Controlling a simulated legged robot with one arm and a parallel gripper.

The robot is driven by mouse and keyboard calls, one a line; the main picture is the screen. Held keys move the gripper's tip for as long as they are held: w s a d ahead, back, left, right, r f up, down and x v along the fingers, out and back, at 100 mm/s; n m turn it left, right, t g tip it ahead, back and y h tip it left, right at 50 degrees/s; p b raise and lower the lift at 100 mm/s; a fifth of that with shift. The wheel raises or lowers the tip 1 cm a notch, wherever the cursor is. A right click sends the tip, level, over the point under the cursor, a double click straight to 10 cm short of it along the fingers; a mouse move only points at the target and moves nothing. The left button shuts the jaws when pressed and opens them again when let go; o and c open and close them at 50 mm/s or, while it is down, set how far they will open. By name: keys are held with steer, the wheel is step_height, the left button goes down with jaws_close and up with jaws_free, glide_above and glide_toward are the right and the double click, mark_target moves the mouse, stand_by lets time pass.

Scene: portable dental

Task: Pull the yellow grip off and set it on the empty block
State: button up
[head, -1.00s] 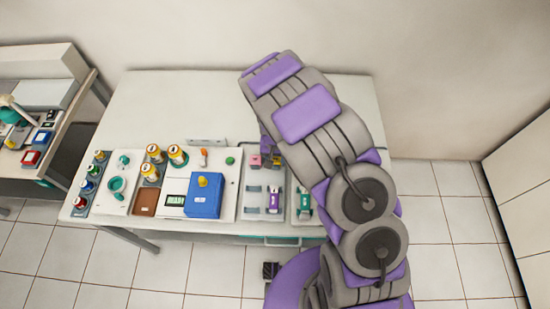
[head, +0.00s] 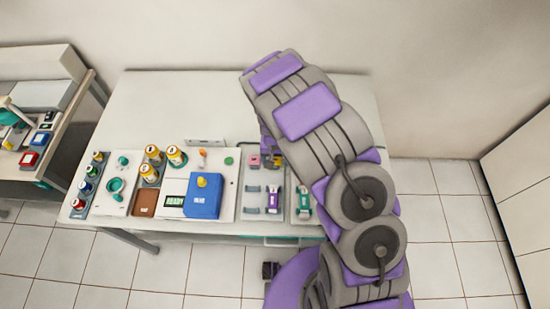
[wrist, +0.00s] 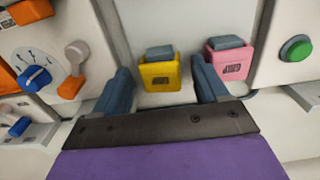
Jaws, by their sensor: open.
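The yellow grip (wrist: 160,74) is a small yellow cup-like piece with a dark label and a grey-blue block top showing above it. In the wrist view my gripper (wrist: 160,80) is open, with one dark blue finger on each side of the yellow grip and gaps between. A pink grip (wrist: 230,60) of the same shape stands to the right, outside the right finger. In the head view the pink grip (head: 254,161) shows beside my arm; my arm hides most of the area around the yellow grip.
A green button (wrist: 296,49) is at the right in the wrist view. A blue knob (wrist: 36,79) and orange parts are at left. The table's back is clear.

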mark_target(276, 160)
step_height(276, 160, up, 17)
steer(key=p, duration=0.2)
steer(key=shift+r, duration=0.2)
steer(key=s+d+r, duration=0.9)
steer(key=s+r, duration=0.1)
steer(key=s+d+r+g, duration=0.1)
steer(key=s+d+r, duration=0.1)
steer(key=s, duration=0.9)
steer(key=s+d+r+b, duration=0.1)
steer(key=s+d+r, duration=0.1)
steer(key=s, duration=0.9)
steer(key=shift+d+r+g, duration=0.4)
steer(key=shift+r, duration=0.1)
